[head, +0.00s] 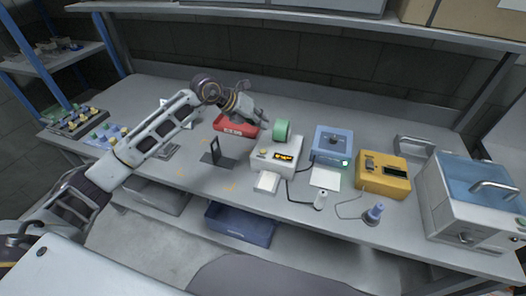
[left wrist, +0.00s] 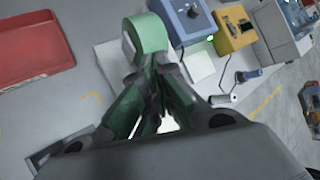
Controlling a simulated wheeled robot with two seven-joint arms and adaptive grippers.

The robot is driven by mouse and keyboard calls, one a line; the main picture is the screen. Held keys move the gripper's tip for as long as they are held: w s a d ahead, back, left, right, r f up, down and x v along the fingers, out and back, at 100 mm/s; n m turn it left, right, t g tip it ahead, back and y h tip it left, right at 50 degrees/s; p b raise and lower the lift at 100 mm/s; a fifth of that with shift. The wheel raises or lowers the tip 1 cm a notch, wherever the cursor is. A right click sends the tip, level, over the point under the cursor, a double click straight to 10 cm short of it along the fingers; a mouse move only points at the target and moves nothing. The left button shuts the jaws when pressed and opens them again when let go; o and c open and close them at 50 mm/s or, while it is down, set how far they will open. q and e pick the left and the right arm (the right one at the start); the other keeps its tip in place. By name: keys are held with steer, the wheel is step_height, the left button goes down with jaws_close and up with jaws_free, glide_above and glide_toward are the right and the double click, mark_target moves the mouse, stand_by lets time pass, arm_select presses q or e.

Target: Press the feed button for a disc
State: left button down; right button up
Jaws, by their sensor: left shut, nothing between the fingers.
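A white device (head: 276,163) with a lit orange display (head: 285,157) stands on the bench. A small yellowish round button-like part (head: 263,153) is on its top left. A green roll (head: 281,130) stands at its back; it also shows in the left wrist view (left wrist: 147,33). My left gripper (head: 263,116) is shut and empty, above the bench behind and left of the device, near the roll. In the left wrist view its fingertips (left wrist: 155,75) overlap the roll's lower edge and hide most of the white device. My right gripper is not in view.
A black stand (head: 217,155) is left of the device. A blue box (head: 332,142), a yellow box (head: 383,175) and a large cabinet (head: 465,200) stand to the right.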

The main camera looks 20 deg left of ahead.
arm_select(q)
steer(key=b, duration=0.3)
glide_above(262, 149)
step_height(262, 149, down, 4)
steer(key=shift+f, duration=0.15)
step_height(262, 149, down, 2)
steer(key=shift+f+b, duration=0.1)
steer(key=shift+b, duration=0.25)
steer(key=shift+f+b, duration=0.4)
steer(key=shift+f, duration=0.55)
steer(key=shift+f+b, duration=0.2)
steer(key=shift+b, duration=0.2)
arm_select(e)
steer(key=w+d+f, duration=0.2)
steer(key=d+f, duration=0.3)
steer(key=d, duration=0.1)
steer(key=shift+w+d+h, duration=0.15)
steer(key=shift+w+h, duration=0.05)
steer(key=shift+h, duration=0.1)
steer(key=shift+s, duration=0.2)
